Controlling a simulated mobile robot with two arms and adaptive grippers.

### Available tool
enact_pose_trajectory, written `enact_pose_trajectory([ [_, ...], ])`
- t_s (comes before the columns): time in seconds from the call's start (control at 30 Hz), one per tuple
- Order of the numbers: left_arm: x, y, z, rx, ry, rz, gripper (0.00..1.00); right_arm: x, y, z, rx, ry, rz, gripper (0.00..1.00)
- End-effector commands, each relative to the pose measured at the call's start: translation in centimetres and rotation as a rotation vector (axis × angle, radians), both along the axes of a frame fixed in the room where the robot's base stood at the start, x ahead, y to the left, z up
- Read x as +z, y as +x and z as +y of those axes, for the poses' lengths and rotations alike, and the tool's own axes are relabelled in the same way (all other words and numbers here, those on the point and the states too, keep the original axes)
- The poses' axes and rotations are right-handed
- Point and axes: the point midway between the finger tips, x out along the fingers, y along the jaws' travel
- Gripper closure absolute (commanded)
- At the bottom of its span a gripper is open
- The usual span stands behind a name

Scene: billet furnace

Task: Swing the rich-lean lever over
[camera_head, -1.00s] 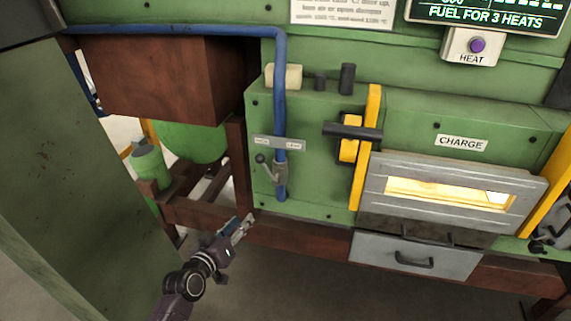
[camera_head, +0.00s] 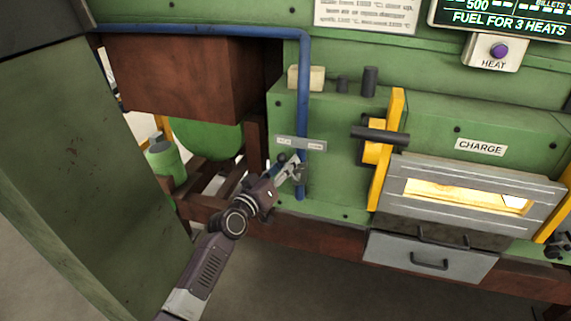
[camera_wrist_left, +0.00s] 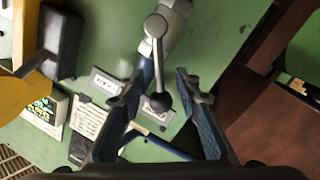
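The rich-lean lever is a short grey handle with a dark ball knob on the blue pipe (camera_head: 304,90), below a small label plate (camera_head: 301,143). In the head view my left gripper (camera_head: 293,165) is at the lever and partly hides it. In the left wrist view the lever (camera_wrist_left: 157,62) runs from its pivot at the top down to its black knob, between the two spread fingers of my left gripper (camera_wrist_left: 161,82). There is a gap on the right; whether the left finger touches is unclear.
The furnace's charge door (camera_head: 475,190) glows to the right, with a yellow upright (camera_head: 386,150) and dark handle (camera_head: 380,135) beside it. A brown box (camera_head: 180,75) overhangs the left. A green panel (camera_head: 75,150) stands close on the left of my arm.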

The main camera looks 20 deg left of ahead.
Motion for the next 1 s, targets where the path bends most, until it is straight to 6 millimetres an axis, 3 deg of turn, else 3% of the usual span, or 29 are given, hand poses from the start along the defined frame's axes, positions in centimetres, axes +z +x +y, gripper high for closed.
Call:
enact_pose_trajectory([
  [0.3, -0.1, 0.2, -0.1, 0.000, 0.000, 0.001, 0.69, 0.0, -0.4, 1.2, 0.000, 0.013, 0.006, 0.56],
  [0.6, 0.0, 0.2, 0.0, 0.001, 0.000, 0.000, 1.00, 0.0, -0.5, 1.3, 0.001, 0.014, 0.007, 0.56],
  [1.0, 0.4, 0.3, 0.1, 0.004, 0.002, -0.006, 1.00, 0.1, -0.4, 0.5, 0.001, 0.004, 0.007, 0.56],
])
